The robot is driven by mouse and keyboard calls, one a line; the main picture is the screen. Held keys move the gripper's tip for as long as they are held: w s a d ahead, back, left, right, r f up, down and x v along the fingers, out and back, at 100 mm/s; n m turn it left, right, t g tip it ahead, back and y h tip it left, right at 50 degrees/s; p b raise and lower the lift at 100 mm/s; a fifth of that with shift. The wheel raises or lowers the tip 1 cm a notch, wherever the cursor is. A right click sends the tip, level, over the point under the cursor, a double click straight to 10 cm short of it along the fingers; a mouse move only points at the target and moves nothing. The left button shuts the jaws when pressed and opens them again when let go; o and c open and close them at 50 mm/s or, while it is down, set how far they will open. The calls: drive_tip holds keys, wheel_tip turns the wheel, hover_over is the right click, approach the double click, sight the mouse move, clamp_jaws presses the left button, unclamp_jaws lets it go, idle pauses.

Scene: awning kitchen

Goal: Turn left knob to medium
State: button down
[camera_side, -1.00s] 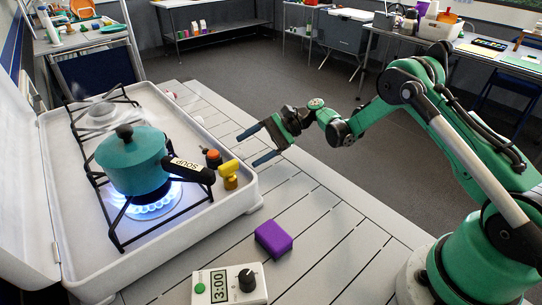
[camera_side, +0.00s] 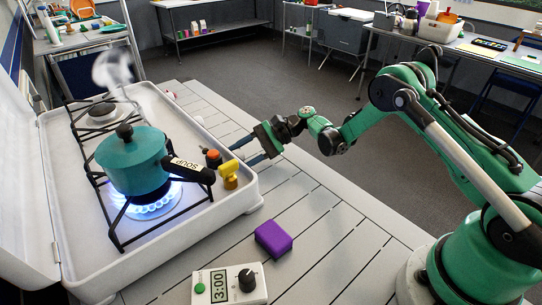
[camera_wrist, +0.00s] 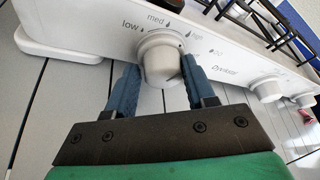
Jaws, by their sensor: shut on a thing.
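My gripper (camera_side: 243,152) is at the stove's front right side, its blue fingers reaching to the panel. In the wrist view, my gripper (camera_wrist: 160,68) is shut on a round pale knob (camera_wrist: 161,60), with one finger on each side of it. This is the leftmost knob in that view. The labels low, med, high and a partly hidden off curve around it. I cannot tell where its pointer stands. The white camping stove (camera_side: 215,218) carries a teal pot (camera_side: 134,165) over a blue flame. The knobs are hidden in the side view.
Two more knobs (camera_wrist: 267,89) (camera_wrist: 303,99) are to the right on the panel. A purple block (camera_side: 273,239) and a timer (camera_side: 229,286) reading 3:00 are on the slatted table (camera_side: 335,235). Small yellow (camera_side: 229,175) and orange-topped (camera_side: 213,158) items stand by the pot's handle.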

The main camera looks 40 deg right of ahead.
drive_tip(key=n+t, duration=0.1)
drive_tip(key=n, duration=0.2)
drive_tip(key=shift+w+t+y, duration=0.1)
drive_tip(key=shift+t+y, duration=0.3)
drive_tip(key=shift+d, duration=0.1)
drive_tip(key=shift+c, duration=2.1)
unclamp_jaws()
